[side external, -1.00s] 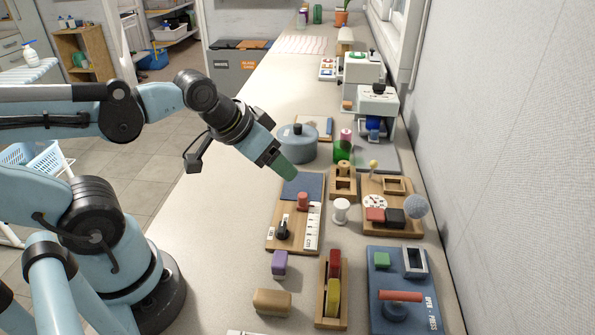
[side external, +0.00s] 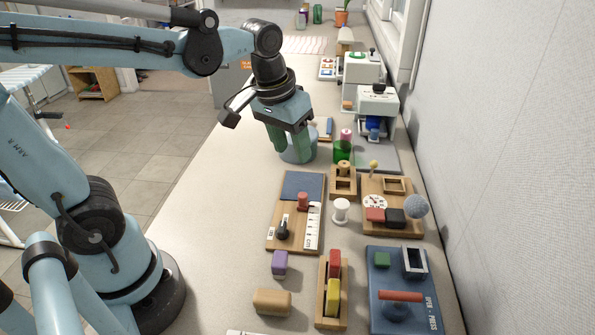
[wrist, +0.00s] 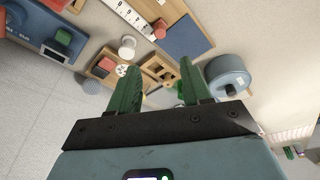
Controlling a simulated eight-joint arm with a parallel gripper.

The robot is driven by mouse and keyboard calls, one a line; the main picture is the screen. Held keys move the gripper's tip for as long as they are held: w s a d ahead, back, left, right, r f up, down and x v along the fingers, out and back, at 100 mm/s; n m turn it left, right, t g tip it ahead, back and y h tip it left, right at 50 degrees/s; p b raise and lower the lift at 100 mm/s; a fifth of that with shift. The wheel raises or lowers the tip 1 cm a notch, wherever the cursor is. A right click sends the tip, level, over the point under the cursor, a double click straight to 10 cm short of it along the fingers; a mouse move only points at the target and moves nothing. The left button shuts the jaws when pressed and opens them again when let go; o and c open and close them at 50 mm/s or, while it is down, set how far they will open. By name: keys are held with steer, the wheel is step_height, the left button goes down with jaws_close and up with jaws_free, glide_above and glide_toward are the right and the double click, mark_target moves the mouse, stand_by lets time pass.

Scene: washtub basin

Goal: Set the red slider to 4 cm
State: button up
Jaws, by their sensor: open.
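The red slider (side external: 303,199) stands on a wooden board (side external: 273,243), at the end of the white numbered scale (side external: 313,228) nearest the blue pad (side external: 302,184). Its exact reading is too small to tell. In the wrist view the red slider (wrist: 159,28) shows near the top, beside the scale (wrist: 134,17). My gripper (side external: 289,154) is open and empty, pointing down above the counter beyond the board, in front of the blue-grey pot. In the wrist view my gripper (wrist: 158,68) has its green fingers apart, and the slider lies beyond the fingertips.
A black knob (side external: 282,232) sits on the same board, left of the scale. The blue-grey pot (side external: 313,150) is partly hidden behind my fingers. A white spool (side external: 341,211) and a small wooden stand (side external: 343,184) are right of the board. Counter left of the board is clear.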

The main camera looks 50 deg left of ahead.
mark_target(303, 194)
steer(key=w+f+g, duration=0.1)
steer(key=f, duration=0.3)
steer(key=w+f+n+g, duration=0.1)
steer(key=f, duration=0.3)
steer(key=w+f, duration=0.1)
steer(key=f, duration=0.3)
steer(key=shift+f+g, duration=0.25)
steer(key=shift+g, duration=0.15)
jaws_close()
stand_by(0.3)
